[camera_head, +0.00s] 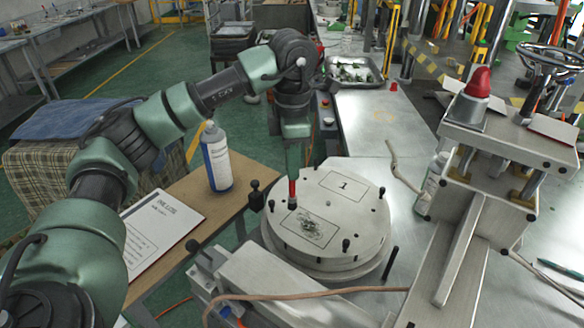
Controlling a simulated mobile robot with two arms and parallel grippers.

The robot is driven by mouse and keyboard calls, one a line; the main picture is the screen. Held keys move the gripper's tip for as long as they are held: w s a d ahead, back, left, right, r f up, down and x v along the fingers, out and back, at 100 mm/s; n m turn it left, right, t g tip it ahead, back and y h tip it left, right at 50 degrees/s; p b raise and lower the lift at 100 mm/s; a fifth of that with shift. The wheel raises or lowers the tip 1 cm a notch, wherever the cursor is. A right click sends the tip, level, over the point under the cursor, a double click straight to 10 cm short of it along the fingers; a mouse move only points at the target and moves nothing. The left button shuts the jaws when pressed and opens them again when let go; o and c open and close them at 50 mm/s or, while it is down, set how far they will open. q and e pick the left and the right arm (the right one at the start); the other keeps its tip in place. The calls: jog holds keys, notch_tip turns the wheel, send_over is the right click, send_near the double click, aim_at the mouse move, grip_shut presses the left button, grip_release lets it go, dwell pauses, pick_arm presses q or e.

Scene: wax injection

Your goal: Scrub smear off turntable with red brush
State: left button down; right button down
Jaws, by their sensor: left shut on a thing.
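The round metal turntable (350,212) lies flat at the middle of the picture. A dark, speckled smear (312,227) sits inside a marked rectangle on its near left part. My left gripper (293,177) points down over the turntable's left edge. It is shut on the red brush (292,189), which hangs upright with its head down. The brush head is close to the turntable surface, left of and a little beyond the smear. I cannot tell whether it touches. My right gripper is not in view.
Black pegs, such as one at the front (346,246), stand around the turntable. A blue-and-white bottle (216,158) and a white printed sheet (160,232) are on the wooden table at left. A metal press with a red dome (479,82) stands at right. A brown hose (310,293) crosses the front.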

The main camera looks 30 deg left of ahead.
pick_arm(q)
jog(key=r+p, duration=0.3)
jog(key=r, duration=0.2)
jog(key=shift+d, duration=0.2)
jog(key=shift+s+d+r, duration=0.1)
jog(key=shift+r, duration=0.35)
dwell(0.4)
jog(key=shift+f, duration=0.1)
notch_tip(320, 180, down, 6)
jog(key=s+b, duration=0.1)
jog(key=b, duration=0.3)
jog(key=shift+s, duration=0.2)
